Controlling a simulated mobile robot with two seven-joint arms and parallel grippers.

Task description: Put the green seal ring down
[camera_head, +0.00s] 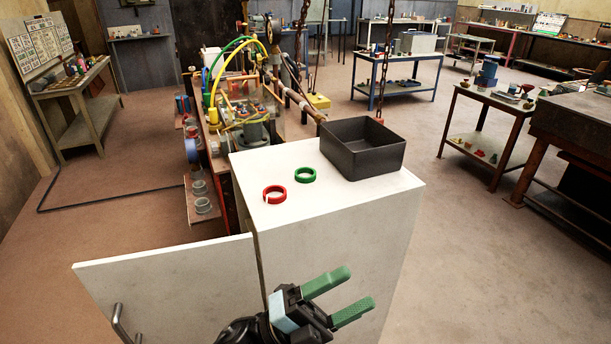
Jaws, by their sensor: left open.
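The green seal ring (305,175) lies flat on the white cabinet top (340,215), between the red ring and the dark box. My left gripper (352,292) is in front of the cabinet, low in the view. Its two green fingers are spread apart with nothing between them. It is well apart from the green ring. My right gripper is not in the view.
A red ring (274,195) with a gap lies left of the green ring. A dark open box (362,148) stands at the top's back right. The cabinet's door (180,295) stands open to the left. Machinery with hoses (240,110) stands behind the cabinet.

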